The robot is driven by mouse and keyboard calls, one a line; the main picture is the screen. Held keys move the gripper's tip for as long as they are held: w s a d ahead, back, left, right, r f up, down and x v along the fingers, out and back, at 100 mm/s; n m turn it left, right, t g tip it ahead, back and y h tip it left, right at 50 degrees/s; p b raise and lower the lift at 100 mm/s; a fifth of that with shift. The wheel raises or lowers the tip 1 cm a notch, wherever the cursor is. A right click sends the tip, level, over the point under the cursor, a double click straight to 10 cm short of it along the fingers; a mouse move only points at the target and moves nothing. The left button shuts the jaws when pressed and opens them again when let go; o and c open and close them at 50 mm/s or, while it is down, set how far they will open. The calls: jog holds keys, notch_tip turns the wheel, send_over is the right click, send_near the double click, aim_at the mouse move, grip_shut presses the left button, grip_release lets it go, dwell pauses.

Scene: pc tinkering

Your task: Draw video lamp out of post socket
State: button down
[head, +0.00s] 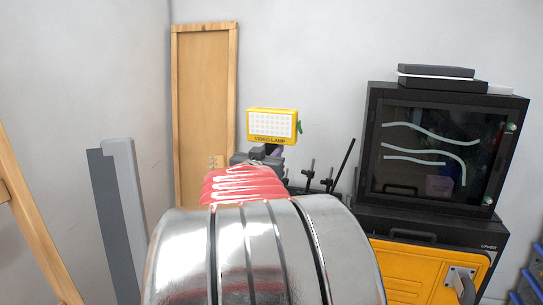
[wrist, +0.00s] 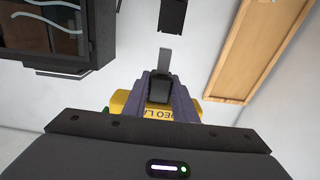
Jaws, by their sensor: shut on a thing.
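The video lamp (head: 272,126) is a yellow box with a white grid of lights and the words "VIDEO LAMP" on its lower edge. It stands upright in the head view, just beyond my arm. In the wrist view its yellow body (wrist: 125,102) shows upside down behind my gripper. My gripper (wrist: 160,88) is shut on the lamp's dark stem, below the yellow body. I cannot tell whether the lamp's stem touches the socket.
A black cabinet (head: 432,150) with a glass door stands at the right, above a yellow-fronted unit (head: 405,270). A wooden panel (head: 203,110) leans on the back wall. Dark stands (head: 318,180) rise right of the lamp. Grey slabs (head: 120,220) stand at the left.

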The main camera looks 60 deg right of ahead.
jog(key=shift+r, duration=0.65)
